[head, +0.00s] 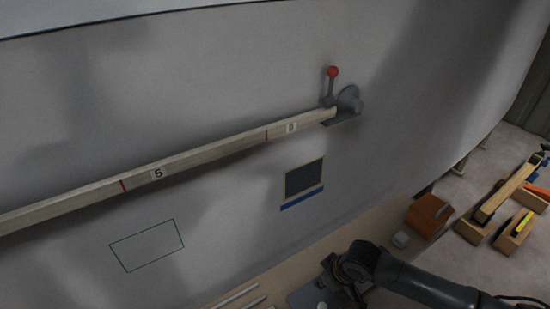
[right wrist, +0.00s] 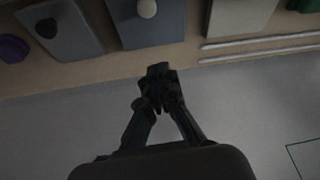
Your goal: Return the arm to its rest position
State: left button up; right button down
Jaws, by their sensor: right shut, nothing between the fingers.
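My right arm comes in from the lower right in the head view. Its gripper (head: 336,284) is over the wooden bench along the foot of the grey hull wall, partly hidden by the wrist. In the right wrist view the right gripper (right wrist: 158,72) has its fingers together at the tips, with nothing held between them. The fingertips appear near the edge of the bench (right wrist: 185,66). My left gripper is not in view.
A long batten (head: 205,148) runs along the hull (head: 200,60) to a red-knobbed clamp (head: 332,74). A dark patch (head: 304,178) and green outline (head: 146,245) are below. An orange-brown block (head: 428,215) stands by my arm; pale rods (head: 238,296) lie left.

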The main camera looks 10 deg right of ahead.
jog(key=s+a+r+y, duration=0.1)
jog(key=s+a+r, duration=0.2)
jog(key=s+a, duration=0.5)
jog(key=s+d+r+m+h, duration=0.2)
jog(key=s+d+r+m, duration=0.15)
jog(key=s+d, duration=0.45)
jog(key=s+a+f+g, duration=0.1)
jog(key=s+f, duration=0.1)
jog(key=f, duration=1.1)
jog(key=s+a+f, duration=0.1)
jog(key=f, duration=1.2)
jog(key=s+d+f+g, duration=0.1)
jog(key=s+d+f, duration=0.2)
jog(key=s+f, duration=1.3)
jog(key=shift+s+d+f+g+h, duration=0.15)
jog(key=shift+s+f+g+h, duration=0.2)
jog(key=shift+s, duration=0.3)
